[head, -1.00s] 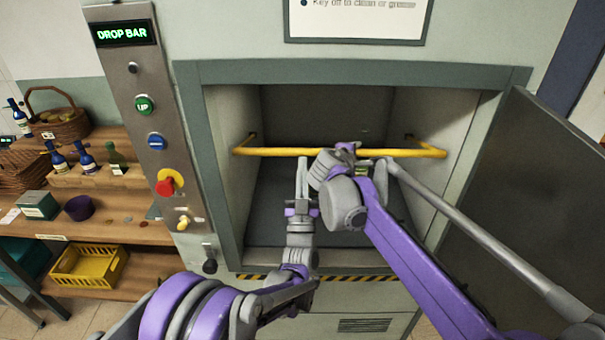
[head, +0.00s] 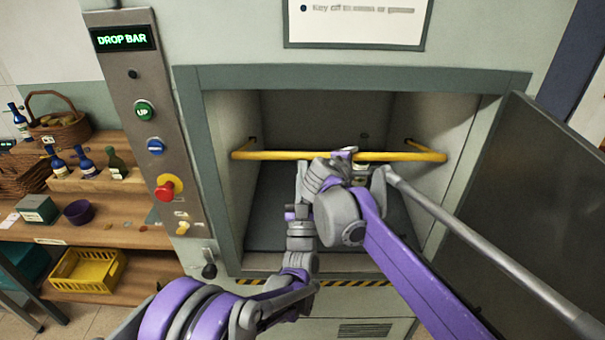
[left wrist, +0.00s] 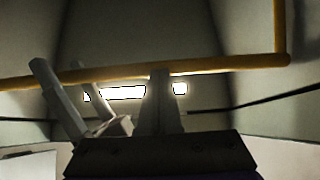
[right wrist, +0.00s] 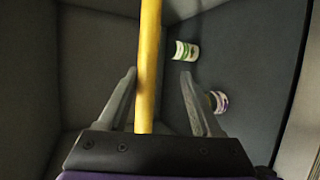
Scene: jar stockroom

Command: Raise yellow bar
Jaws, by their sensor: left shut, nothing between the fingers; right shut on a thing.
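The yellow bar (head: 275,155) runs across the lift opening, its ends bent back to the side walls. It crosses the left wrist view (left wrist: 220,64) and runs lengthwise in the right wrist view (right wrist: 149,60). My right gripper (head: 345,154) is at the middle of the bar, and its fingers (right wrist: 157,75) are on either side of it. My left gripper (head: 301,168) is shut and empty just left of the right one, near the bar. In the left wrist view its fingertips (left wrist: 160,76) overlap the bar; I cannot tell whether they touch it.
Two jars (right wrist: 186,51) (right wrist: 217,101) stand on the lift floor. The control panel (head: 150,100) at left reads "DROP BAR", with a green UP button (head: 144,111) and a red stop knob (head: 166,190). An open dark door (head: 530,200) is at right. A shelf (head: 125,212) with goods is at far left.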

